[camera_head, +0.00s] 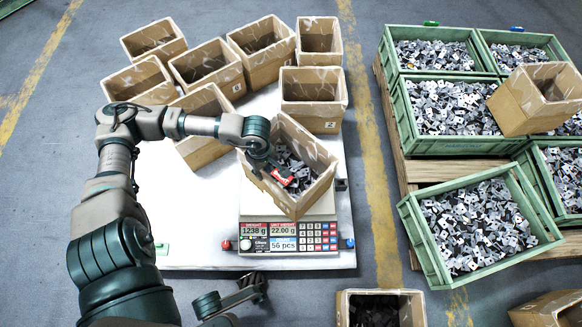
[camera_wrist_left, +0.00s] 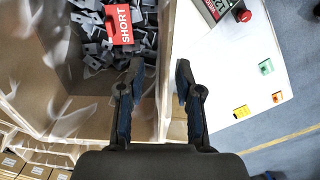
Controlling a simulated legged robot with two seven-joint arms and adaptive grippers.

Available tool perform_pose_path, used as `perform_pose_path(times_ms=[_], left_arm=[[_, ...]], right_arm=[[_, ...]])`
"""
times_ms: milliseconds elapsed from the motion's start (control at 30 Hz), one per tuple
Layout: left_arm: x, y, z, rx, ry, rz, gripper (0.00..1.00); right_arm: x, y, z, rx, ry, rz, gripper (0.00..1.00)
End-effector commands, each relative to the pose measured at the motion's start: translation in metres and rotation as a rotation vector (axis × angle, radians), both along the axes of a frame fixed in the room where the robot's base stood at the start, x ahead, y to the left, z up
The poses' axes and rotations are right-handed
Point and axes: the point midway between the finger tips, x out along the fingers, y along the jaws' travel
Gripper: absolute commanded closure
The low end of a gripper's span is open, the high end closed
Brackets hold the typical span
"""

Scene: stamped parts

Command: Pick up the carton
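The carton (camera_head: 296,200) stands open on the counting scale (camera_head: 290,237), with grey stamped parts and a red tag inside. In the left wrist view the tag (camera_wrist_left: 122,24) reads "SHORT". My left gripper (camera_head: 262,170) is at the carton's left wall. In the left wrist view its fingers (camera_wrist_left: 158,82) are apart, one on each side of the carton's wall (camera_wrist_left: 165,60); contact is not clear. A dark gripper-like part low in the head view, likely my right gripper (camera_head: 250,287), is apart from the carton; its fingers are unclear.
Several empty cartons (camera_head: 207,66) crowd the white table (camera_head: 190,235) behind and left of the scale. Green crates (camera_head: 443,283) of stamped parts stand on a pallet at right, one carton (camera_head: 535,100) resting on them. Another carton (camera_head: 352,310) is at the bottom edge.

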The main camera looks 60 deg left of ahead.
Motion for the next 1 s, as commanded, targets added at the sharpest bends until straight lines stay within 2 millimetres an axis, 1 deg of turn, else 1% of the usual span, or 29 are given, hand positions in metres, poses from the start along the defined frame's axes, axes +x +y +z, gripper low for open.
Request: perform_pose_path(times_ms=[33,100,200,467,500,567,600,633,1000], left_arm=[[-0.004,-0.002,-0.017,0.001,0.015,-0.001,0.66],[-0.005,-0.004,-0.027,0.003,0.013,-0.001,0.66],[-0.004,-0.005,-0.036,0.003,0.007,0.0,0.66],[-0.003,-0.001,-0.038,-0.002,0.0,0.0,0.66],[-0.003,-0.001,-0.038,-0.003,0.0,0.0,0.68],[-0.003,-0.001,-0.038,-0.003,0.001,0.0,0.83],[-0.003,-0.001,-0.038,-0.003,0.001,0.0,0.93],[-0.003,-0.001,-0.038,-0.003,0.001,0.0,1.0],[0.0,-0.003,-0.034,0.002,-0.008,-0.001,1.0]], right_arm=[[0.003,-0.002,-0.007,0.002,-0.006,0.0,0.6],[0.005,-0.003,-0.007,0.004,-0.023,0.001,0.6],[0.005,-0.003,-0.004,0.005,-0.041,0.001,0.6],[0.004,0.003,0.002,-0.002,-0.053,0.001,0.6],[0.004,0.004,0.002,-0.004,-0.053,0.001,0.6],[0.006,0.004,0.001,-0.002,-0.05,0.002,0.6],[0.007,0.004,0.0,-0.002,-0.048,0.002,0.6],[0.008,0.004,0.0,-0.003,-0.047,0.001,0.6],[0.008,0.003,0.0,-0.002,-0.048,0.002,0.6]])
